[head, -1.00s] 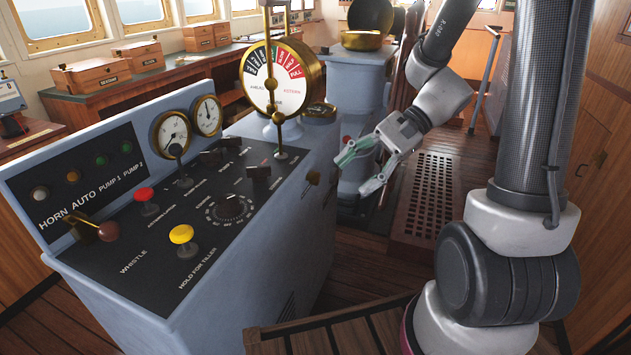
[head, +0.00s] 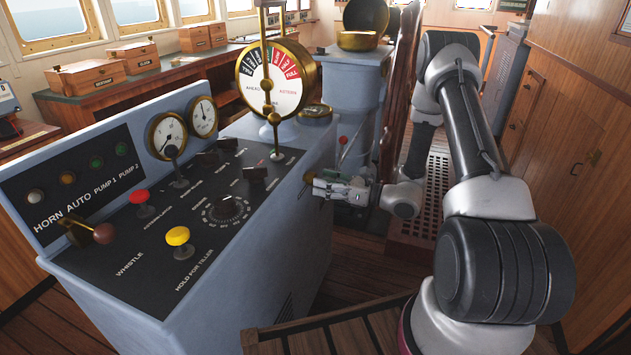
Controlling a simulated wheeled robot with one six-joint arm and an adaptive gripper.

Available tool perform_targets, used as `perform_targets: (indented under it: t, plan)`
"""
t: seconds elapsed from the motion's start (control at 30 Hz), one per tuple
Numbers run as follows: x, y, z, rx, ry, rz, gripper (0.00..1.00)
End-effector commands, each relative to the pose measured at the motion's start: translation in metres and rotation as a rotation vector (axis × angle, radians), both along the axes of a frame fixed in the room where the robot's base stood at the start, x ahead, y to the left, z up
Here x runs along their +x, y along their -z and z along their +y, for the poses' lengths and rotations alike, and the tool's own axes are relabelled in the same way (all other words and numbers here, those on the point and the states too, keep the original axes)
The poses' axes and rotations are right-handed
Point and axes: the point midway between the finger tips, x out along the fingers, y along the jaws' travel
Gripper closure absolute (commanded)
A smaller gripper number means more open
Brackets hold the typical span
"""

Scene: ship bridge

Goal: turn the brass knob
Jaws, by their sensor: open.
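The small brass knob (head: 308,176) sits on the right side face of the blue-grey console (head: 290,225), near its top edge. My gripper (head: 322,187) is open and points left at the console side. Its fingertips are right at the knob and hide part of it. I cannot tell whether they touch it or stand around it.
The console top carries a yellow button (head: 178,236), a red button (head: 140,197), a black dial (head: 228,207) and a brass telegraph (head: 271,85). A blue-grey pedestal (head: 350,90) stands behind my gripper.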

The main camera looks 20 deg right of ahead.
Motion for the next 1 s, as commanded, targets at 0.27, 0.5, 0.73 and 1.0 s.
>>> perform_targets:
  t: [0.27,0.5,0.73,1.0]
  plan:
    - [0.018,0.0,0.025,-0.001,-0.002,0.0,0.42]
    - [0.02,0.0,0.026,-0.001,-0.001,0.001,0.42]
    - [0.02,0.0,0.026,-0.001,-0.001,0.001,0.76]
    - [0.019,0.0,0.026,-0.004,-0.001,-0.003,0.88]
